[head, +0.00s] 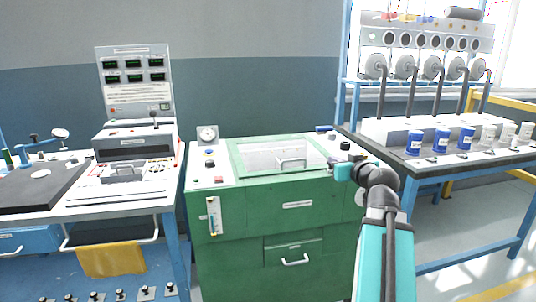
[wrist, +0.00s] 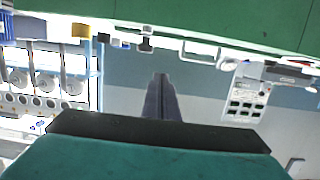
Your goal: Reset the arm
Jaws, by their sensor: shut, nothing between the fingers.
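My arm rises from the lower right of the head view and bends at its dark wrist. My gripper (head: 333,166) points left over the right end of the green cabinet (head: 245,215), close to its top. Whether it touches anything there I cannot tell. The wrist view is upside down and shows my gripper (wrist: 161,78) with its two dark fingers together and nothing between them. The green cabinet (wrist: 230,18) fills the top edge of that view.
The cabinet has a clear lid with a handle (head: 291,161) and a gauge (head: 207,135). A white console (head: 135,150) stands on the left bench. The right bench holds blue and white cups (head: 442,139) under several pipes (head: 433,90). A yellow cloth (head: 110,261) hangs at lower left.

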